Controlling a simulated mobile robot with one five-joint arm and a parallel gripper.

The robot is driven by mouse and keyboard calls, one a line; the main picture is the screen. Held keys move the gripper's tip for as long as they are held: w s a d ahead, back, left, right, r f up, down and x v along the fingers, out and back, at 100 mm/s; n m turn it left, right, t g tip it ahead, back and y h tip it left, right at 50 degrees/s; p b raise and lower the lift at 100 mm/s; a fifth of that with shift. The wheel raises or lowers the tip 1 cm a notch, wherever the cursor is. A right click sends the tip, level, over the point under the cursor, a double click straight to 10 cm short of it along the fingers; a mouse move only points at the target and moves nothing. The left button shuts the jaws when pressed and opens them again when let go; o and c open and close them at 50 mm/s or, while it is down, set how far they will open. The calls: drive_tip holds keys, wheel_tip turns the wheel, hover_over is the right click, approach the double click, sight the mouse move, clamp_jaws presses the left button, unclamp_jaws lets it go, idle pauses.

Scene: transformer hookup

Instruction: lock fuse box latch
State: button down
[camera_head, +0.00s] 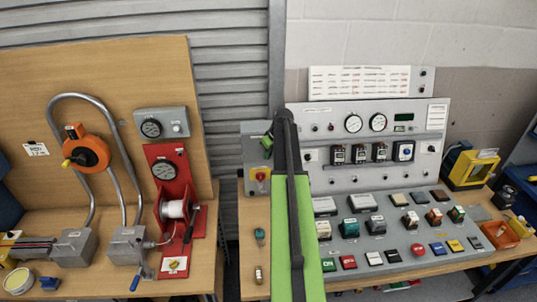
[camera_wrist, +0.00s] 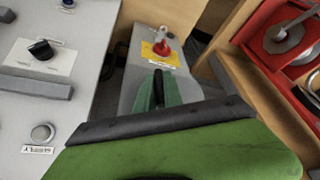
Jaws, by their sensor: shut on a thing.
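The fuse box is a small grey box (camera_head: 257,150) beside the grey post in the head view. A red knob on a yellow plate (camera_head: 259,181) is on its front. In the wrist view the box (camera_wrist: 135,75) is beyond my gripper, with the red knob (camera_wrist: 159,47) on its yellow plate just past the fingertips. My gripper (camera_wrist: 158,88) is at the box, its dark and green fingers close together. It appears shut on the latch, which the fingers hide. In the head view my green gripper tip (camera_head: 267,142) is at the box's upper right.
A grey control panel (camera_head: 380,130) with gauges and switches stands right of the box, close to my arm. A red winch stand (camera_head: 167,170) is on the left bench.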

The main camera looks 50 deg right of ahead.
drive_tip(key=c, duration=1.7)
unclamp_jaws()
drive_tip(key=shift+c, duration=0.2)
drive_tip(key=p+v, duration=1.1)
drive_tip(key=v, duration=0.1)
